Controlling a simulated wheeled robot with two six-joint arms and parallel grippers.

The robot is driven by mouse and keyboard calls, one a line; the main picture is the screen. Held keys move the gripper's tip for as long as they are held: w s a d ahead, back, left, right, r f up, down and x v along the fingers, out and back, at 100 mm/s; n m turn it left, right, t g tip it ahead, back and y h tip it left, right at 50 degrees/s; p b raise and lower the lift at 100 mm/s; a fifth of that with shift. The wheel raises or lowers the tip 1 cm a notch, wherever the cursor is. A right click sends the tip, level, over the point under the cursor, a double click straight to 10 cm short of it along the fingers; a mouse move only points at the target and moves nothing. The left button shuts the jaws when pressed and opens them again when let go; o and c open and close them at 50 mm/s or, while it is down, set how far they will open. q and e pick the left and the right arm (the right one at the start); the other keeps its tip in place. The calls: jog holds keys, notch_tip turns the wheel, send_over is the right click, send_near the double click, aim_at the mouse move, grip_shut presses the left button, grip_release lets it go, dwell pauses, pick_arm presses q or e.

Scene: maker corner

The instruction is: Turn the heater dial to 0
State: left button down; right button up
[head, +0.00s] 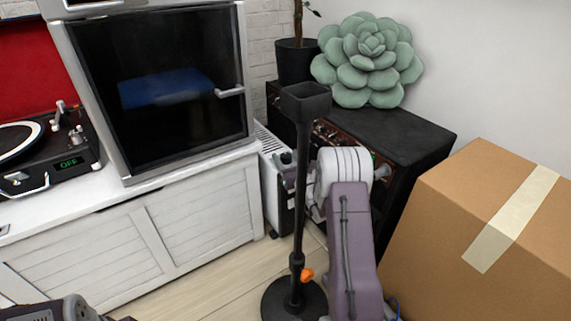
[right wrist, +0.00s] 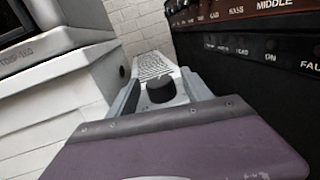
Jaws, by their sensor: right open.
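The heater (head: 272,148) is a narrow white unit with a slatted top, standing on the floor between the white cabinet and the black amplifier. Its dark round dial (head: 286,157) is small in the head view, and its setting cannot be read. The right wrist view shows the black dial (right wrist: 160,90) close ahead, in front of the heater's grille (right wrist: 154,65). My right gripper (right wrist: 158,84) is open, with grey fingers on either side of the dial; contact cannot be told. In the head view, the black stand and my wrist partly hide this gripper (head: 290,176). My left gripper is not clearly visible.
A black stand (head: 301,205) with an orange knob rises in front of the heater. The amplifier (head: 418,133) bears a plant pot and a succulent cushion (head: 367,62). A cardboard box (head: 440,235) fills the right side. The white cabinet (head: 195,230) bounds the left.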

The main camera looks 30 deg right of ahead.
pick_arm(q)
jog(key=shift+f, duration=0.3)
pick_arm(e)
jog(key=shift+w, duration=0.5)
grip_shut()
jog(key=shift+d+r+y, duration=0.15)
jog(key=shift+y, duration=0.15)
jog(key=n+y+p, duration=0.2)
jog(key=n+y, duration=0.1)
jog(key=y, duration=0.1)
jog(key=shift+r, duration=0.1)
jog(key=shift+f+n+g+y, duration=0.2)
jog(key=shift+n+g+y, duration=0.2)
jog(key=shift+n+y, duration=0.55)
pick_arm(q)
notch_tip(320, 180, up, 2)
jog(key=shift+r, duration=0.2)
pick_arm(e)
jog(key=shift+m+y, duration=0.25)
grip_release()
